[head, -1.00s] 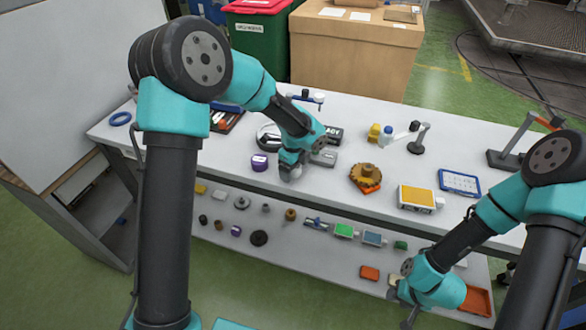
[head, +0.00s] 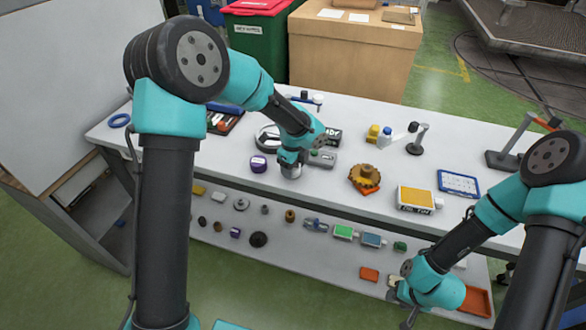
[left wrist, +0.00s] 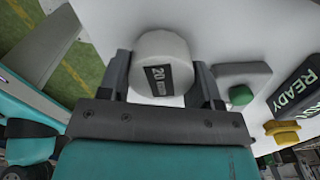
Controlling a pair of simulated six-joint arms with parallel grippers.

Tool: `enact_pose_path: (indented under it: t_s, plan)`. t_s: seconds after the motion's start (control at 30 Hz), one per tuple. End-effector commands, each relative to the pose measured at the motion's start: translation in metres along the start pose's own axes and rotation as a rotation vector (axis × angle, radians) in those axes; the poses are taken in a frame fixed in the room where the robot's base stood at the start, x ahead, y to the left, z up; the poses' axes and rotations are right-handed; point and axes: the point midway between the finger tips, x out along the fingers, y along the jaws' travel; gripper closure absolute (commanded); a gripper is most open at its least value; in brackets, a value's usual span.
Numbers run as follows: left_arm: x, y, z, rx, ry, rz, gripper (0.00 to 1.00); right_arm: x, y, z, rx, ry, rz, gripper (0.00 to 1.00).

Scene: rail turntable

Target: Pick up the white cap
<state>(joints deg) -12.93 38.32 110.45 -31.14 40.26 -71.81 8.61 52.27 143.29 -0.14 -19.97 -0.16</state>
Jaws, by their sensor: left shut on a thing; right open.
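The white cap (left wrist: 163,62) is a short pale cylinder with a dark label reading 20. In the left wrist view it sits between the two fingers of my left gripper (left wrist: 163,82), which is shut on it. In the head view my left gripper (head: 291,168) is low at the front part of the white table top, and the cap is mostly hidden by it. I cannot tell whether the cap touches the table. My right gripper (head: 398,288) is open, low at the right by the lower shelf.
A purple cap (head: 258,164) stands just left of my left gripper. A grey block (head: 322,158) lies close on its right, and a brown gear (head: 364,177) lies further right. A yellow-topped box (head: 416,196) and a blue-framed panel (head: 459,183) are beyond. The lower shelf holds several small parts.

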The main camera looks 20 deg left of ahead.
Motion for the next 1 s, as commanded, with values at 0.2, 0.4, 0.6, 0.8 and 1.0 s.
enact_pose_path:
  t_s: [0.2, 0.4, 0.6, 0.8, 1.0]
  plan:
    - [-0.023, 0.000, 0.000, -0.001, 0.000, -0.003, 0.64, 0.000, 0.000, 0.000, 0.000, 0.000, 0.000, 0.57]
    - [-0.029, 0.017, -0.013, 0.002, 0.000, 0.000, 0.64, 0.000, 0.000, 0.000, 0.000, 0.000, 0.000, 0.57]
    - [-0.033, 0.049, -0.035, 0.004, 0.000, 0.000, 0.64, 0.000, 0.000, 0.000, 0.000, 0.000, 0.000, 0.57]
    - [-0.037, 0.090, -0.065, 0.005, -0.001, 0.000, 0.64, 0.000, 0.000, 0.000, 0.000, 0.000, 0.000, 0.57]
    - [-0.040, 0.118, -0.085, 0.004, -0.001, -0.001, 0.64, 0.000, 0.000, 0.000, 0.000, 0.000, 0.000, 0.57]
